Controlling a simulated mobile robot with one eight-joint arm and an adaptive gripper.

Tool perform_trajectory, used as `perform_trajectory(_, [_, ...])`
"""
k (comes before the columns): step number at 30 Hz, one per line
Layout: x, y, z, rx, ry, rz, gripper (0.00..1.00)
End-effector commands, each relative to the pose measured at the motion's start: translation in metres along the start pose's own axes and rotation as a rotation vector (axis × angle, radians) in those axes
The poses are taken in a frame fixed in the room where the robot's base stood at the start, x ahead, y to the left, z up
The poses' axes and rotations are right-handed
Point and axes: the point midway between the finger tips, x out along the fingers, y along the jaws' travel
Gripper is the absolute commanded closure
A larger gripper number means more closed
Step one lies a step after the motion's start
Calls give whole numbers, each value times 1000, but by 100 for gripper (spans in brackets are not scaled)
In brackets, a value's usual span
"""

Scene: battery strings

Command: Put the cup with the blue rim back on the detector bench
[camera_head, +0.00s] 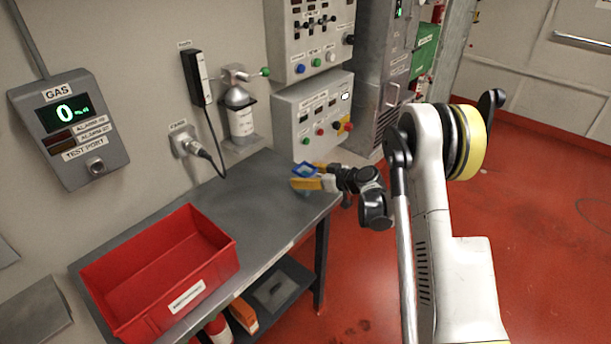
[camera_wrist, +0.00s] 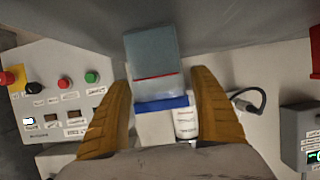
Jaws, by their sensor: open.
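The cup with the blue rim (camera_head: 305,169) is at the right end of the grey detector bench (camera_head: 262,190), seen small in the head view and partly hidden by my gripper. In the wrist view the cup (camera_wrist: 150,52) has a grey-blue body, a thin red line and a blue band; it appears upright and seems to stand on the bench top. My gripper (camera_head: 303,177) is open. Its orange fingers (camera_wrist: 161,85) are on either side of the cup's upper part, with only narrow gaps; I cannot tell whether they touch it.
A red crate (camera_head: 232,255) stands on the bench's near left part. Bare bench lies between crate and cup. Behind are a wall cylinder (camera_head: 241,118), a button panel (camera_head: 318,118) and a gas display (camera_head: 70,130). A lower shelf (camera_head: 275,292) holds several items. Red floor is open at right.

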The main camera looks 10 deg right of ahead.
Motion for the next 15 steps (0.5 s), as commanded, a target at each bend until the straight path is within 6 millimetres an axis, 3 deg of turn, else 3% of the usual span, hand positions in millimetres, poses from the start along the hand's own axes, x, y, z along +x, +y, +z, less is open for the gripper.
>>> perform_trajectory(5, [-22, 2, -4, 1, 0, 3, 27])
perform_trajectory(15, [-97, 1, -4, 1, 1, 3, 27])
